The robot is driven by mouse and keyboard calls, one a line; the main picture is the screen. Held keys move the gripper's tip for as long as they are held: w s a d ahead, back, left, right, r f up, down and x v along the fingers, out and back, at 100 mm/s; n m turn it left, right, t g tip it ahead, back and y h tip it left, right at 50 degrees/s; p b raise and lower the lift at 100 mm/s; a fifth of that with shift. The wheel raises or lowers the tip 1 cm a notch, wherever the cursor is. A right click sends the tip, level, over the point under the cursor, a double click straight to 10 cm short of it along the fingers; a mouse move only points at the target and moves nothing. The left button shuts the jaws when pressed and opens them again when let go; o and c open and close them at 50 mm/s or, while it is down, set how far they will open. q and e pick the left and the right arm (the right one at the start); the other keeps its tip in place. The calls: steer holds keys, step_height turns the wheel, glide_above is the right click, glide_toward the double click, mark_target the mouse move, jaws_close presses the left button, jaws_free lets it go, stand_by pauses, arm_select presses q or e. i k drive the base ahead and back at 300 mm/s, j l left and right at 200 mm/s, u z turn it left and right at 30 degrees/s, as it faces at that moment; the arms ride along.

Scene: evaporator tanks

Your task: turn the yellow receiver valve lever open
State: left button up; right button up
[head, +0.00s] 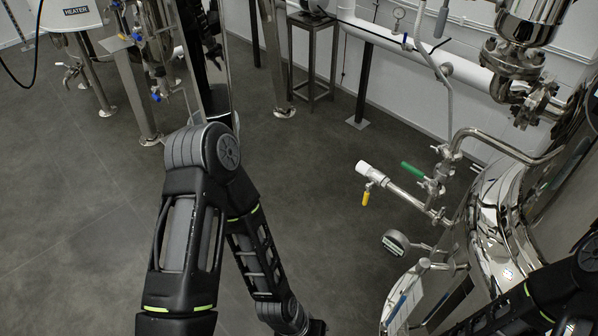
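The yellow valve lever (366,194) hangs down under the outer end of a short steel pipe on the right. Just beyond it the pipe ends in a white fitting (368,169). The pipe joins a shiny steel tank (492,222) at the right edge. My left arm bends through the middle of the view and runs down to the bottom edge, left of the lever and apart from it. My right arm shows in the bottom right corner, in front of the tank. Neither gripper's fingertips show.
A green lever (413,170) sits close behind the yellow one. A round gauge (396,243) and a sight panel (405,300) are below it. A dark metal stand (313,60) and wall pipes are at the back. The grey floor (320,160) between is clear.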

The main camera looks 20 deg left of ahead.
mark_target(368, 186)
steer(key=i+u, duration=0.15)
steer(key=j+z, duration=0.15)
steer(key=z, duration=0.65)
steer(key=j+z, duration=0.8)
steer(key=j, duration=0.25)
steer(key=k+j+z, duration=0.1)
steer(key=j+z, duration=0.3)
steer(key=k+j, duration=0.1)
steer(key=j, duration=0.35)
steer(key=k+j, duration=0.1)
steer(key=j, duration=0.3)
steer(key=k+j+z, duration=0.1)
steer(key=j, duration=0.35)
steer(key=k+j, duration=0.1)
steer(key=j, duration=0.3)
steer(key=k+j+z, duration=0.1)
steer(key=j, duration=0.35)
